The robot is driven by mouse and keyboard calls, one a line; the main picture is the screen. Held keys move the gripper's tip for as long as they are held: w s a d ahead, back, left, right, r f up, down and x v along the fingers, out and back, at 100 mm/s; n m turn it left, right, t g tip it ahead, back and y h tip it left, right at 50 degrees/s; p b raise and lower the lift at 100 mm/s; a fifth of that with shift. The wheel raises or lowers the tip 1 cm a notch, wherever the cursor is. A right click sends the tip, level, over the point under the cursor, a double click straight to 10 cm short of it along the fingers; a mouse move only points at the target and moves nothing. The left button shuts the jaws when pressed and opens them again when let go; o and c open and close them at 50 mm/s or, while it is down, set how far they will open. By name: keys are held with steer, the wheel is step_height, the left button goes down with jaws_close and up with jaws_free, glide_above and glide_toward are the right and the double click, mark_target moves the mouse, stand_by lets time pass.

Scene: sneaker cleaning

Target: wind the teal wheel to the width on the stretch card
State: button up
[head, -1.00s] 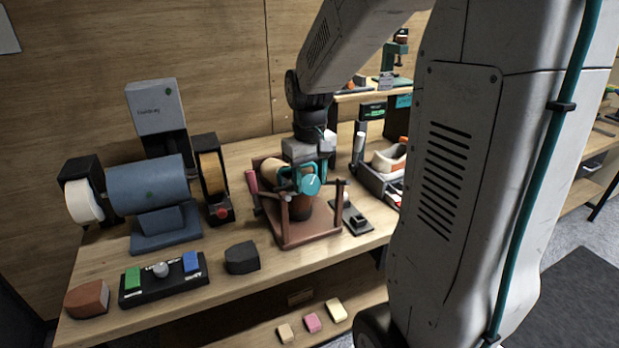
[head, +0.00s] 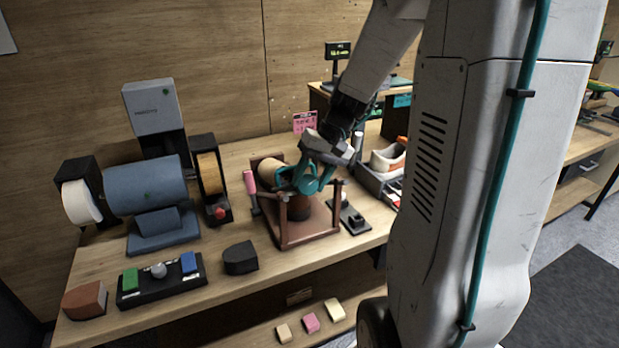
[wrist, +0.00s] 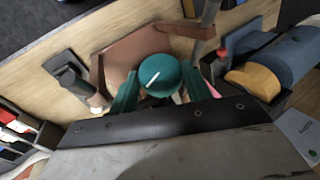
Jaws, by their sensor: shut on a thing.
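The teal wheel (wrist: 160,75) is a round knob with a white pointer line, centred in the wrist view. It belongs to the brown stretching stand (head: 308,232) on the bench. My gripper (head: 308,180) is shut on the wheel, with one teal finger on each side of it. In the wrist view the pointer line slants up to the right. A pink card (head: 305,121) stands behind the stand; it may be the stretch card, but its writing is too small to read. A tan rounded form (head: 273,172) lies in the stand, partly hidden by my gripper.
A blue buffing machine (head: 146,187) stands to the left, with a control box (head: 160,281) in front. A dark block (head: 241,258) lies near the front edge. A tray with a shoe (head: 388,159) is right of the stand. A pink-handled tool (head: 251,184) is close on its left.

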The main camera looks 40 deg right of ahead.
steer(key=shift+d+m+t+y, duration=0.1)
steer(key=shift+m+t+y, duration=0.4)
steer(key=shift+y, duration=0.1)
steer(key=o, duration=1)
steer(key=shift+s, duration=0.1)
